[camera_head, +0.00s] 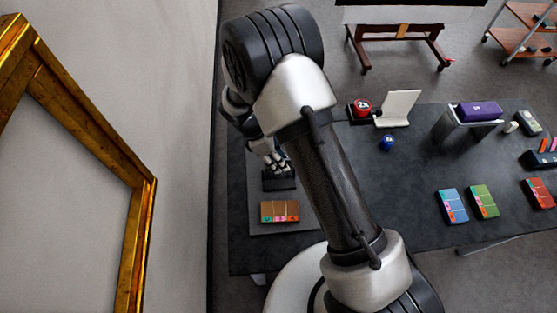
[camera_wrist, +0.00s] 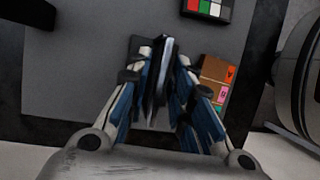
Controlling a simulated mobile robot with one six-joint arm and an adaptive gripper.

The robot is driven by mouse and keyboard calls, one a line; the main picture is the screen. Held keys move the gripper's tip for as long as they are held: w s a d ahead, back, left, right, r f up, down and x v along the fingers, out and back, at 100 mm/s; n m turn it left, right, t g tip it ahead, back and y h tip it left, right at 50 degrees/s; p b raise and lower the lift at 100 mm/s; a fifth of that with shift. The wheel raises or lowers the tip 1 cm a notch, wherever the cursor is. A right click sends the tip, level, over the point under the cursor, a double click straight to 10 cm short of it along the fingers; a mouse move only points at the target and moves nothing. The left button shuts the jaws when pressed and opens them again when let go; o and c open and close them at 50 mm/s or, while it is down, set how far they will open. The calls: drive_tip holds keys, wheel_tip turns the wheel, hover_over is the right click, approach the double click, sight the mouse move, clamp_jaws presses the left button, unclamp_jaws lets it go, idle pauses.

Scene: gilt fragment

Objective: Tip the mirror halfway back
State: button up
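The mirror (camera_wrist: 162,75) shows in the wrist view as a thin upright plate, seen almost edge-on, with a pale bluish face. It stands at a black base (camera_head: 279,180) on a grey mat. My gripper (camera_wrist: 165,58) reaches down over it, with one finger on each side of the plate. The fingers stand apart and a narrow gap seems to show beside the plate; contact is hard to judge. In the head view my gripper (camera_head: 272,162) is above the black base, and the mirror is hidden or too small to make out.
A brown box with coloured labels (camera_head: 280,211) lies close by on the grey mat (camera_head: 255,228). A colour chart (camera_wrist: 207,9) is beyond. A white tilted panel (camera_head: 400,107), red 2x item (camera_head: 362,106) and blue item (camera_head: 387,142) stand on the dark table (camera_head: 410,165). A gilt frame (camera_head: 85,115) is left.

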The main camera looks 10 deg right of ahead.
clamp_jaws()
drive_tip(key=g, duration=0.1)
drive_tip(key=w+g, duration=0.1)
drive_tip(key=shift+w+f+n+g, duration=0.2)
drive_tip(key=shift+f+n+g, duration=0.1)
drive_tip(key=shift+f, duration=0.05)
drive_tip(key=shift+w+f+g+b, duration=0.15)
drive_tip(key=shift+g+b, duration=0.15)
drive_tip(key=shift+g, duration=0.3)
drive_tip(key=shift+r, duration=0.2)
drive_tip(key=shift+o, duration=1.2)
unclamp_jaws()
drive_tip(key=shift+r, duration=0.1)
